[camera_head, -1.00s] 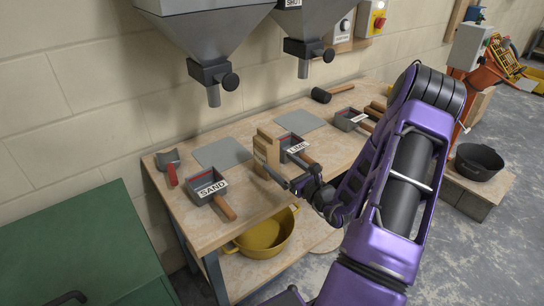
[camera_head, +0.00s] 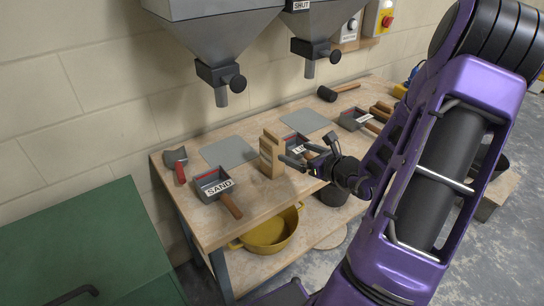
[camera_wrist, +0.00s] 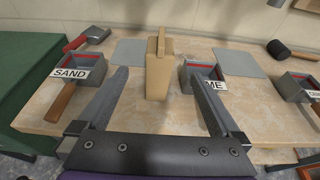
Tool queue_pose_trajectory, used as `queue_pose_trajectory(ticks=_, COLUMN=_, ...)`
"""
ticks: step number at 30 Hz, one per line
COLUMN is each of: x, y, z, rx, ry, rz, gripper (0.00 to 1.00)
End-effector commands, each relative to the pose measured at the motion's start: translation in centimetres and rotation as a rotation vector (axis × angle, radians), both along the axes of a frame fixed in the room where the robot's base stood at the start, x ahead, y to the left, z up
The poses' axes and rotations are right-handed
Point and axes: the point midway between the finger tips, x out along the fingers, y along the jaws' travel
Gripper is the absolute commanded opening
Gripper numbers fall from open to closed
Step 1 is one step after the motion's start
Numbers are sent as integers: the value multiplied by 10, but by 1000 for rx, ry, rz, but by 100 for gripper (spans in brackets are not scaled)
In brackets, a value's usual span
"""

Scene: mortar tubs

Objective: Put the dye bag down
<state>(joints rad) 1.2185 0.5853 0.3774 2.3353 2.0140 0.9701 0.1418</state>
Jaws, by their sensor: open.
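The dye bag, a tan paper bag with a folded top (camera_head: 271,158), stands upright on the wooden bench between the SAND scoop box and the LIME scoop box. My gripper (camera_head: 294,154) is open and empty, to the right of the bag in the head view. In the wrist view the bag (camera_wrist: 158,72) stands beyond and between the two spread fingers of my gripper (camera_wrist: 160,90), apart from both. The bag's base rests on the bench top.
The SAND box (camera_head: 214,185) is left of the bag; the LIME box (camera_head: 297,143) is right, partly behind my gripper. Grey mats (camera_head: 229,152) lie behind. Hoppers (camera_head: 222,60) hang above. A yellow tub (camera_head: 270,233) sits on the lower shelf. A green cabinet (camera_head: 90,240) stands left.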

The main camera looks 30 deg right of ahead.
Motion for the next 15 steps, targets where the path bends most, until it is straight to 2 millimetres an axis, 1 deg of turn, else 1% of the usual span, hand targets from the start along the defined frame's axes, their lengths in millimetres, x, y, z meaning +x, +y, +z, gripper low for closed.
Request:
queue_pose_trajectory(ticks=1, x=12, y=3, z=-5, rx=4, ry=-1, rz=3, gripper=100)
queue_pose_trajectory(ticks=3, x=26, y=4, z=-9, rx=2, ry=-2, rz=3, gripper=100)
queue_pose_trajectory(ticks=6, x=46, y=7, z=-16, rx=3, ry=-2, rz=3, gripper=100)
queue_pose_trajectory(ticks=9, x=62, y=10, z=-20, rx=2, ry=-1, rz=3, gripper=100)
queue_pose_trajectory(ticks=12, x=71, y=10, z=-23, rx=1, ry=-2, rz=0, gripper=100)
queue_pose_trajectory(ticks=15, x=76, y=11, z=-24, rx=1, ry=-1, rz=0, gripper=100)
